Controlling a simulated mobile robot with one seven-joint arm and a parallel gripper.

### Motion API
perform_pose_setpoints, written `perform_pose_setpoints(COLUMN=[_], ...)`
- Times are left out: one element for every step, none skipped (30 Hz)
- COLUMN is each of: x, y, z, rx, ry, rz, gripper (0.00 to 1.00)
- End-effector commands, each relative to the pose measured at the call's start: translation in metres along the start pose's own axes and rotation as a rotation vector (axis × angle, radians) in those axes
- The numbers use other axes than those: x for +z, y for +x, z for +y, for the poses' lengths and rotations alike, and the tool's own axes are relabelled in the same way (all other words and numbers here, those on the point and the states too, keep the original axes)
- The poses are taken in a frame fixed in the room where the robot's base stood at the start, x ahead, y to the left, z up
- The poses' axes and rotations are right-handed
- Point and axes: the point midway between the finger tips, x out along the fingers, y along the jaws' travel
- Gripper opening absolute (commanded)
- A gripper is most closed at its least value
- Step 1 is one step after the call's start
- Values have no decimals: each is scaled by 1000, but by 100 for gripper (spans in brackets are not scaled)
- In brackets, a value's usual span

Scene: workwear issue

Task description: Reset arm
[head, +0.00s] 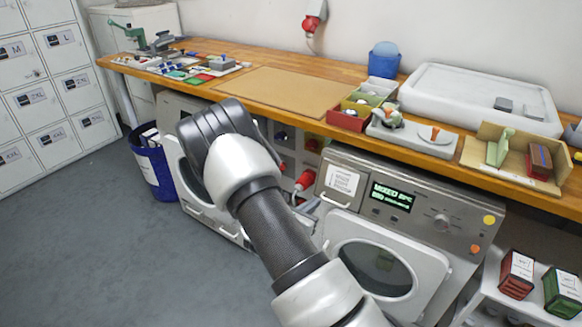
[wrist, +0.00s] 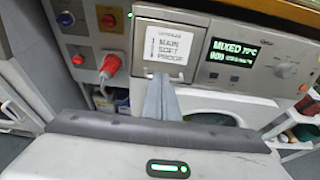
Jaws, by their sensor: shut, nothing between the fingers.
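My arm reaches up from the lower middle of the head view, over the floor in front of the machines. Its dark end housing is in view there, but the fingers are hidden. In the wrist view my gripper (wrist: 160,92) is shut and empty. Its grey fingers point toward the front of the washing machine (wrist: 240,70), below the white label (wrist: 165,45). I cannot tell how far the fingertips are from that front.
A blue bin (head: 152,165) stands on the left, near grey lockers (head: 40,95). A red plug (wrist: 108,67) juts from the panel. Floor at left is clear.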

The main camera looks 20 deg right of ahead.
Motion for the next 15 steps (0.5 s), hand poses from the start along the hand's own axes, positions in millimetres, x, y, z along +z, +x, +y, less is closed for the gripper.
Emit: perform_pose_setpoints(x=[0, 0, 2, 6, 11, 21, 30, 42, 58, 70, 83, 99, 110, 119, 130], y=[-1, -1, -1, -2, -3, -5, -7, -10, -16, -22, -28, -38, -47, -55, -68], z=[0, 0, -1, -2, -3, -7, -12, -17, -25, -33, -42, -55, -65, -74, -86], rx=[0, -1, -5, -11, -21, -44, -66, -93, -134, -170, -208, -262, -301, -339, -389], ry=[0, 1, 8, 19, 37, 73, 110, 155, 225, 286, 352, 443, 513, 582, 674], rz=[0, 0, 0, -1, -2, -3, -3, -3, -1, 3, 8, 17, 25, 36, 52], gripper=[0, 0, 0, 0, 0, 0, 0, 0, 0, 0, 0, 0, 0, 0, 0])
